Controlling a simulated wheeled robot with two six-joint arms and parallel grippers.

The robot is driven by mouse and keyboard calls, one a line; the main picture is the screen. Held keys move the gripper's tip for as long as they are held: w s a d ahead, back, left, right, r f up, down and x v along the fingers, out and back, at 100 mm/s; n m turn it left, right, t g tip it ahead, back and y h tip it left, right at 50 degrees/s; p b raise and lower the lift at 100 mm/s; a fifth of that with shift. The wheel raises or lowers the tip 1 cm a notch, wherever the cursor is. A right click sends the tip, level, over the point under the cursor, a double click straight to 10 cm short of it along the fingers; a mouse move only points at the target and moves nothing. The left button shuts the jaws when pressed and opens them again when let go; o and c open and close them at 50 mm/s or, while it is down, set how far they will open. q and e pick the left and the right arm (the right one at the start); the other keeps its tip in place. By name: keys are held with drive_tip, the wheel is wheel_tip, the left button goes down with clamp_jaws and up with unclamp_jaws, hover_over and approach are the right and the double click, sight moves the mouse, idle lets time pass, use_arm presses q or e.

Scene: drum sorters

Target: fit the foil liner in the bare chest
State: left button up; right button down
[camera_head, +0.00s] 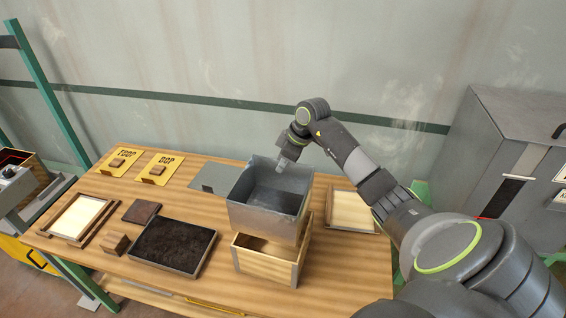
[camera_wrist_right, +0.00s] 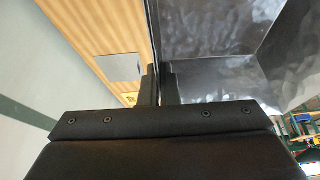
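The foil liner (camera_head: 262,216), an open grey metal box, is upright above the bare wooden chest (camera_head: 264,265). It hides the chest's back part, and I cannot tell whether its bottom touches the chest. My right gripper (camera_head: 284,166) is at the liner's back rim. In the right wrist view, the fingers (camera_wrist_right: 158,85) are closed on the liner wall, with the crinkled inside of the liner (camera_wrist_right: 220,80) to the right. My left gripper is not in view.
A dark soil tray (camera_head: 172,246), a brown block (camera_head: 115,243) and a framed pale panel (camera_head: 78,217) are on the table at left. Yellow cards (camera_head: 158,168) and a grey plate (camera_head: 213,177) lie at the back. Another framed panel (camera_head: 350,207) is right of the liner. A grey cabinet (camera_head: 500,150) stands far right.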

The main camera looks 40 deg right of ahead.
sight(283, 178)
wheel_tip(283, 178, down, 4)
drive_tip(key=shift+r+b, duration=0.2)
drive_tip(key=shift+b, duration=0.95)
drive_tip(key=shift+w+d+f+b, duration=0.1)
drive_tip(key=shift+f+b, duration=0.45)
drive_tip(key=shift+f, duration=0.6)
use_arm(q)
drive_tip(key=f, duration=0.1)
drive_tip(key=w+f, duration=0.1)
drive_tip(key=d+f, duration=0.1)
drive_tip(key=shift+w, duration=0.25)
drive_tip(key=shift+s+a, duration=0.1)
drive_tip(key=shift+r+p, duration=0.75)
drive_tip(key=shift+p, duration=0.05)
